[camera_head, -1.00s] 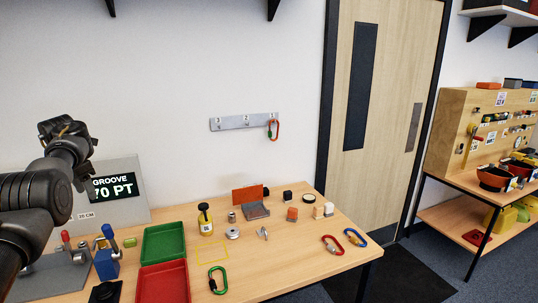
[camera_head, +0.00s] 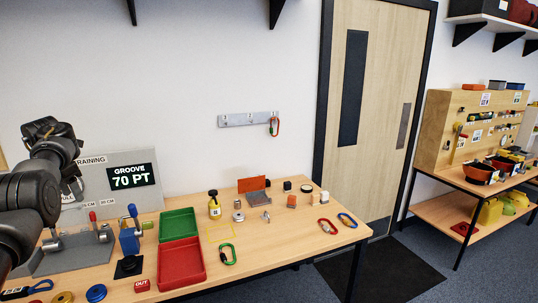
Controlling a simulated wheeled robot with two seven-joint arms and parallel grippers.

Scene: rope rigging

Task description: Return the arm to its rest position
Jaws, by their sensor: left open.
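My left arm comes in from the left edge, dark and bent. Its gripper (camera_head: 52,128) is raised in front of the wall and the grey training panel (camera_head: 90,178), above the left part of the bench (camera_head: 285,247). The gripper is open, and I see nothing held in it. It is apart from the objects on the bench. My right gripper is not in view.
A door (camera_head: 375,110) and a shelf rack stand right.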

